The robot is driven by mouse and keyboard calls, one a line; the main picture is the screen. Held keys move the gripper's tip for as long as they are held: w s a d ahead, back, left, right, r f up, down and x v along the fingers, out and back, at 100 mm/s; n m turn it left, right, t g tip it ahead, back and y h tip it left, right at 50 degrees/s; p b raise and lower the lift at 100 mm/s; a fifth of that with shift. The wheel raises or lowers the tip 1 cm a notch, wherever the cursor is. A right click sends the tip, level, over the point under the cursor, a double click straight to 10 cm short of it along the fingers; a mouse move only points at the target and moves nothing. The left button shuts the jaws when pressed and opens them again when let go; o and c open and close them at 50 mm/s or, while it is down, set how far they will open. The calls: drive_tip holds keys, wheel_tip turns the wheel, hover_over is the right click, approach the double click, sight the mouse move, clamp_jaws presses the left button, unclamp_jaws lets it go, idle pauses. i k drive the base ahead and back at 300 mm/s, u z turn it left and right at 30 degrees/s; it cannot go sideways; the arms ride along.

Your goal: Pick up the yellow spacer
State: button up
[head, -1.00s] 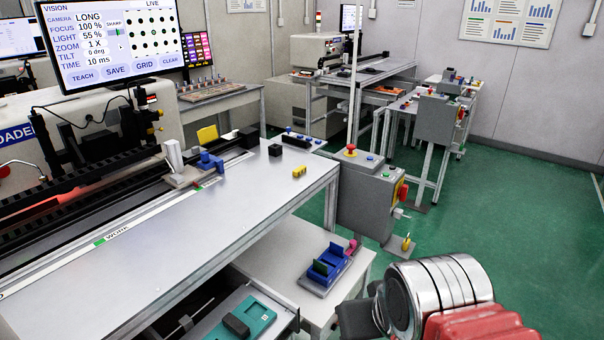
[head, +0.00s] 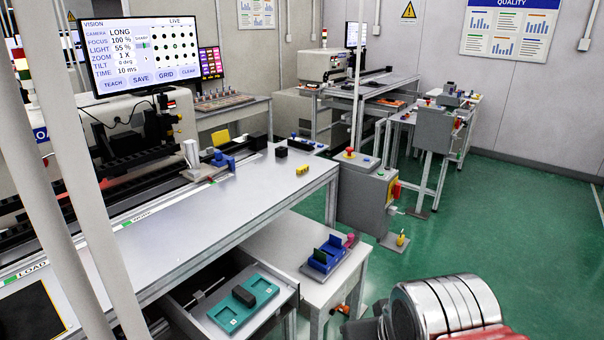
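A small yellow spacer (head: 303,170), with dark marks on its side, lies on the grey worktable (head: 230,212) near its right edge in the head view. A black block (head: 281,152) sits a little behind and left of it. Part of my own arm, silver and red, shows at the bottom right, well apart from the spacer. My gripper's fingers are not in view.
A low side table holds a blue fixture (head: 325,257). An open drawer holds a teal tray (head: 228,318) with a black block. White posts (head: 75,180) stand close at left. A grey control box (head: 362,200) stands right of the worktable. Green floor (head: 480,210) is clear at right.

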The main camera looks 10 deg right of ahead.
sight(301, 169)
drive_tip(key=z, duration=1.95)
drive_tip(key=i, duration=1.9)
drive_tip(key=u, duration=0.4)
